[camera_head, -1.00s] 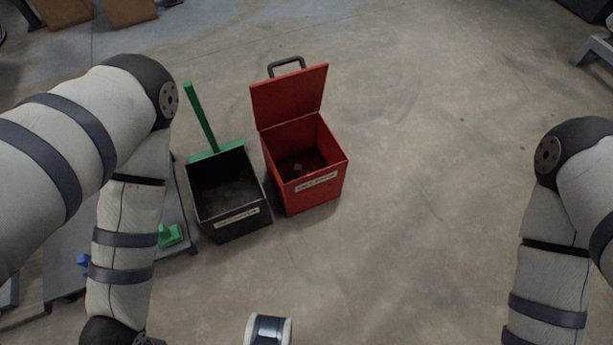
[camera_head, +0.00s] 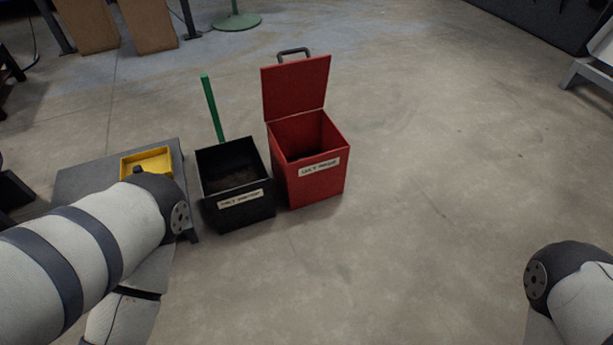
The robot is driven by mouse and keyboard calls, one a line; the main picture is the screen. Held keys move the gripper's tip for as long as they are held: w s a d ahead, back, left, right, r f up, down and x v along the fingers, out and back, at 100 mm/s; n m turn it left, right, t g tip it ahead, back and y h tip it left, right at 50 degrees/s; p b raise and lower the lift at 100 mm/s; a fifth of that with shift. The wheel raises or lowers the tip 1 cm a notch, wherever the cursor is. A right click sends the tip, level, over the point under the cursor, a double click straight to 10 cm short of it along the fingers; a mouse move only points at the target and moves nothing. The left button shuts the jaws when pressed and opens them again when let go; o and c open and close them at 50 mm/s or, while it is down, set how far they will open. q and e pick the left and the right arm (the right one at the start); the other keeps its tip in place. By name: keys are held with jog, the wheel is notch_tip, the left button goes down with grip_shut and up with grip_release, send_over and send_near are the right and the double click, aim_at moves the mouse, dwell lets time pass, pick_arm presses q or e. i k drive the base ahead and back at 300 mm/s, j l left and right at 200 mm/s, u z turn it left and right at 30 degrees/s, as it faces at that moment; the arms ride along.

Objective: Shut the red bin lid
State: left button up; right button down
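The red bin (camera_head: 318,184) stands on the concrete floor near the picture's centre, with a white label on its front. Its red lid (camera_head: 296,87) is open and stands up at the back edge, with a dark handle (camera_head: 293,52) above it. Only the upper links of my two arms show, at the lower left and lower right. Both of my grippers are outside the view, and nothing of mine touches the bin or its lid.
A black bin (camera_head: 236,213) with a label stands just left of the red bin, with a green pole (camera_head: 212,106) behind it. A low grey table (camera_head: 92,182) with a yellow tray (camera_head: 147,161) is further left. The floor in front and to the right is clear.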

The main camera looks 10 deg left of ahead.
aim_at(296, 87)
jog(key=i+l+u, duration=0.2)
jog(key=i, duration=0.2)
jog(key=i+l+u, duration=0.45)
jog(key=i+l, duration=0.15)
jog(key=i+l+u, duration=0.2)
jog(key=i+l, duration=0.2)
jog(key=i+l+u, duration=0.25)
jog(key=l, duration=0.2)
jog(key=i+l+u, duration=0.2)
jog(key=l, duration=0.3)
jog(key=i+l+u, duration=0.2)
jog(key=l, duration=0.35)
jog(key=i+l+u, duration=0.25)
jog(key=l, duration=0.3)
jog(key=i+l+u, duration=0.25)
jog(key=u, duration=0.25)
jog(key=i+l+u, duration=0.15)
jog(key=l+u, duration=0.3)
jog(key=i+l+u, duration=0.15)
jog(key=l+u, duration=0.15)
jog(key=u, duration=0.2)
jog(key=i+l+u, duration=0.1)
jog(key=l+u, duration=0.15)
jog(key=u, duration=0.2)
jog(key=l+u, duration=0.3)
jog(key=u, duration=0.2)
jog(key=k+l, duration=0.4)
jog(key=j, duration=0.1)
